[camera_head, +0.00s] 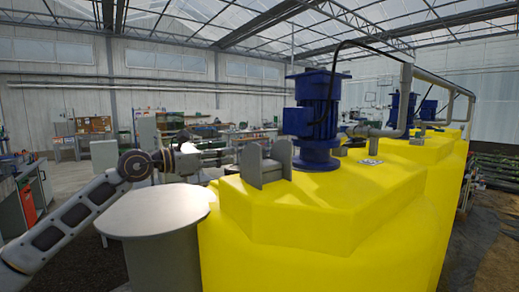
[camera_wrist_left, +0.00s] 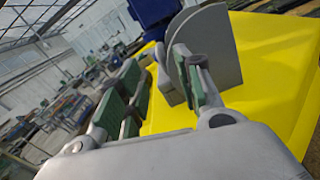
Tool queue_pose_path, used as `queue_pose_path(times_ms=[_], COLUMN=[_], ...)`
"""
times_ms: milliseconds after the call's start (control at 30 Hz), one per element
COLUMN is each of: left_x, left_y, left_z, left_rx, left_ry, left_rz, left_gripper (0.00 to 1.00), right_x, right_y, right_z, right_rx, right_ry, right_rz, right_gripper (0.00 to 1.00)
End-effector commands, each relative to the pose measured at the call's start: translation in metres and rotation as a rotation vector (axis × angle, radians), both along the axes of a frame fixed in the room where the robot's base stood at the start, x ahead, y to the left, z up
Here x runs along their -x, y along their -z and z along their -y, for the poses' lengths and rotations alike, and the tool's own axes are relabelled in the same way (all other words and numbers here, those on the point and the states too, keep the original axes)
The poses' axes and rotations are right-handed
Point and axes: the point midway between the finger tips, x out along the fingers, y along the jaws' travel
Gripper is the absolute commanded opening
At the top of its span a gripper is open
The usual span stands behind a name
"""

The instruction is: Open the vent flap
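The vent is a grey fitting of upright plates on top of the yellow tank. Its near plate, which looks like the vent flap (camera_head: 251,165), stands upright at the tank's left end in the head view. Grey vent plates (camera_wrist_left: 222,45) also show in the left wrist view, partly hidden behind one finger. My left gripper (camera_head: 229,154) comes in from the left and its fingertips are just left of the vent. In the left wrist view, my left gripper (camera_wrist_left: 160,72) has its green-padded fingers apart, with nothing clearly held. I cannot tell whether a finger touches the vent. My right gripper is not in view.
The yellow tank (camera_head: 320,245) fills the middle and right. A blue motor (camera_head: 316,112) stands right behind the vent, with pipes (camera_head: 375,132) beyond. Benches stand far behind.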

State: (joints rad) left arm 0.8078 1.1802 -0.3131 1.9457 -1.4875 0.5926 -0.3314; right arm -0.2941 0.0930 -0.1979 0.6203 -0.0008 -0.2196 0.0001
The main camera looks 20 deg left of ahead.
Motion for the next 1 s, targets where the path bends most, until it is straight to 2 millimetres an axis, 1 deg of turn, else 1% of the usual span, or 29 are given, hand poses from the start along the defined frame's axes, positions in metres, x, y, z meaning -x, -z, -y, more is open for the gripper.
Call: queue_pose_path(times_ms=[267,700,1000], left_x=[-0.006,-0.033,-0.054], left_y=[-0.001,-0.002,-0.002], left_z=[0.004,0.025,0.041], left_rx=[0.001,0.004,0.003], left_ry=[0.0,0.0,0.0], left_rz=[0.0,0.0,0.0], left_gripper=[0.35,0.35,0.35], right_x=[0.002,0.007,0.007], right_y=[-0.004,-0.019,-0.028], right_z=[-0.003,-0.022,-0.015], right_rx=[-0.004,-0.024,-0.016], right_ry=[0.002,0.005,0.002], right_rz=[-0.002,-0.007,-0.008], right_gripper=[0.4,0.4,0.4])
